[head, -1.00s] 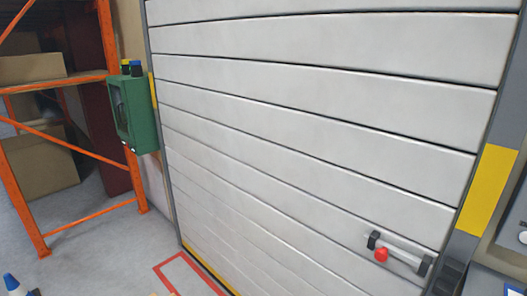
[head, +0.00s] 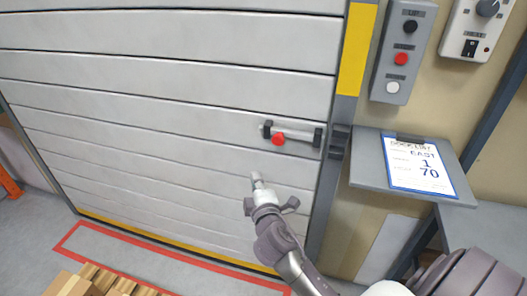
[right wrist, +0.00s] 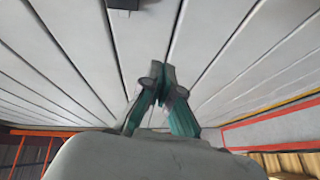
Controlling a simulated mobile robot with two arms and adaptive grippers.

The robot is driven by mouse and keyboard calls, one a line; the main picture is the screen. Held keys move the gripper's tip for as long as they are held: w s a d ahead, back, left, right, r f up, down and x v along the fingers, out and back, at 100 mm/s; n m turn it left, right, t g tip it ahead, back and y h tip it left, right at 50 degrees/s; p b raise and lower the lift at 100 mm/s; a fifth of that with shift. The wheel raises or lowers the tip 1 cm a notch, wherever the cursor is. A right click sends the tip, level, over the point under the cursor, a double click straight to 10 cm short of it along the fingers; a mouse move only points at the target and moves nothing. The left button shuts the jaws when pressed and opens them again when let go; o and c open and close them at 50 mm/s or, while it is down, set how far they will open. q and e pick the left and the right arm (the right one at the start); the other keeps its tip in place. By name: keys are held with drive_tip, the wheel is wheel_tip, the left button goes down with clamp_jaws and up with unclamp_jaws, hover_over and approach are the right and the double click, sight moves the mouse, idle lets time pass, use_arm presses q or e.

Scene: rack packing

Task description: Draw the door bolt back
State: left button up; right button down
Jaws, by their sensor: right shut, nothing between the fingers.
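The door bolt (head: 296,132) is a silver bar between two black brackets on the pale slatted door (head: 170,110). Its red knob (head: 278,139) sits near the left bracket. A dark keeper (head: 340,141) is on the door post just right of the bolt; I cannot tell whether the bar enters it. My right gripper (head: 257,180) is shut and empty, below and slightly left of the knob, apart from it. In the right wrist view its fingers (right wrist: 162,76) are together before the door slats, and a dark block (right wrist: 122,4) shows at the top edge. My left gripper is not in view.
A grey shelf (head: 358,174) with a dock sheet (head: 418,166) juts out right of the door post. A push-button box (head: 404,50) is above it. Pallets and a box (head: 70,284) stand at the lower left, near red floor lines.

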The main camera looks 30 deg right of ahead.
sight(273, 140)
wheel_tip(273, 140, up, 6)
drive_tip(key=t+h, duration=0.1)
drive_tip(key=w+d+p, duration=0.3)
drive_tip(key=w+d, duration=0.2)
drive_tip(key=d, duration=0.2)
drive_tip(key=shift+w+d, duration=0.25)
drive_tip(key=shift+w, duration=0.05)
drive_tip(key=shift+s+d+f, duration=0.1)
drive_tip(key=shift+s+d, duration=0.45)
drive_tip(key=shift+s, duration=0.1)
drive_tip(key=shift+w, duration=0.15)
